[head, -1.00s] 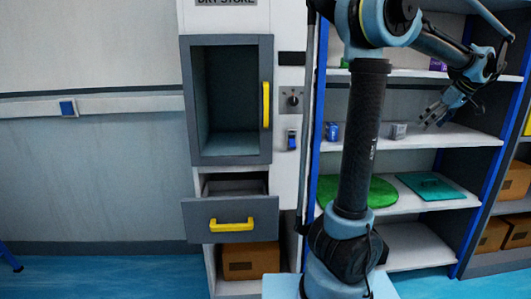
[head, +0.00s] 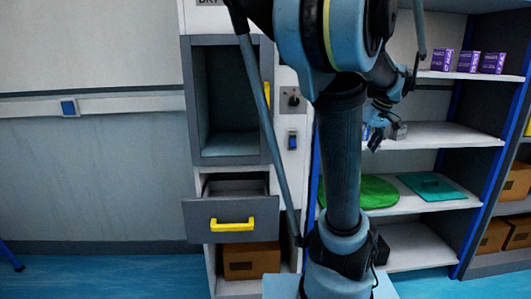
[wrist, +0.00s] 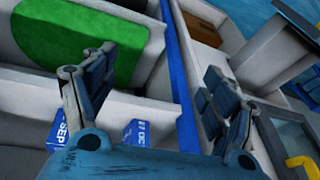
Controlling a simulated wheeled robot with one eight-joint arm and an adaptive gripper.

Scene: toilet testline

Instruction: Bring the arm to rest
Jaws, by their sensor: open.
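My gripper (head: 375,142) hangs at the end of my folded arm, in front of the middle shelf in the head view. The wrist view shows its two fingers (wrist: 155,95) spread apart with nothing held between them. Below the fingers in that view are two blue boxes (wrist: 140,133) with white print. My arm's column and upper links hide part of the shelving.
A drawer (head: 232,219) with a yellow handle stands pulled out under an open compartment (head: 230,100). Purple boxes (head: 467,61) stand on the upper shelf. A green round mat (head: 378,192) and a teal mat (head: 432,186) lie lower. The left wall area is clear.

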